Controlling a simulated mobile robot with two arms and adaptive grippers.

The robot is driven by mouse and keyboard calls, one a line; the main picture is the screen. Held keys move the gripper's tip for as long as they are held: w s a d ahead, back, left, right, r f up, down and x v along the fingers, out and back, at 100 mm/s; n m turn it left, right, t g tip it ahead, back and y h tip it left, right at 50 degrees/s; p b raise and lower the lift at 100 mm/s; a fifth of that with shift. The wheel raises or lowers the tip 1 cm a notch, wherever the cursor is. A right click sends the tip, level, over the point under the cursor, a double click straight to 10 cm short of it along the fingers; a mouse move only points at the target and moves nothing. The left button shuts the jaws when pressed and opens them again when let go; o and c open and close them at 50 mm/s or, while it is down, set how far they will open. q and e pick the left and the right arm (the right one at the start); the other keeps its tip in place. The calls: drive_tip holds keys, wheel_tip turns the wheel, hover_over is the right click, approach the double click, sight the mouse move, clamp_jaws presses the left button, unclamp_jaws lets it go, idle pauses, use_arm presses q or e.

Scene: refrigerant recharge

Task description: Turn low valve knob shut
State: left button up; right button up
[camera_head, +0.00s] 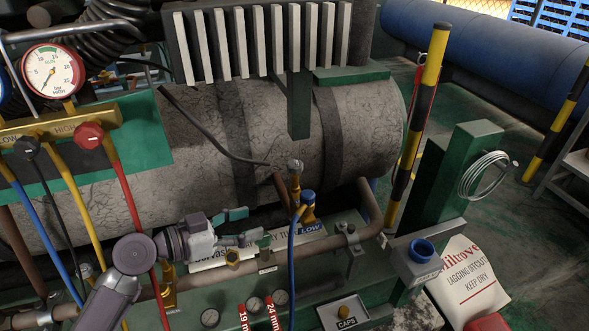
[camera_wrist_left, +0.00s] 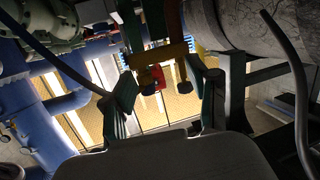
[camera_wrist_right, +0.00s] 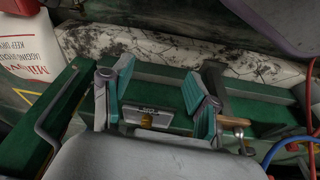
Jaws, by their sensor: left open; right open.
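The brass gauge manifold (camera_head: 60,122) is at the left in the head view, marked LOW and HIGH. A dark knob (camera_head: 27,146) sits by the LOW mark and a red knob (camera_head: 88,135) by the HIGH mark. My left gripper (camera_head: 243,227) is open and empty, right of the manifold and apart from it, above the pipework.
A blue hose (camera_head: 291,265) runs down from a blue-capped fitting (camera_head: 308,200). Red (camera_head: 127,195) and yellow (camera_head: 85,215) hoses hang below the manifold. A CAPS box (camera_head: 345,315) is at the front. A green post (camera_head: 452,180) and striped pole (camera_head: 417,115) stand at right.

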use_arm(q)
drive_tip(key=t+h, duration=0.1)
drive_tip(key=h, duration=0.1)
approach(295, 163)
drive_tip(key=v, duration=0.4)
drive_tip(key=shift+m, duration=0.3)
drive_tip(key=x, duration=0.4)
drive_tip(key=p+x, duration=0.1)
drive_tip(key=x, duration=0.9)
drive_tip(key=shift+f+p, duration=0.3)
drive_tip(key=shift+p, duration=0.05)
use_arm(e)
wheel_tip(295, 163, down, 8)
drive_tip(key=s, duration=0.1)
drive_tip(key=shift+r, duration=0.15)
use_arm(q)
clamp_jaws()
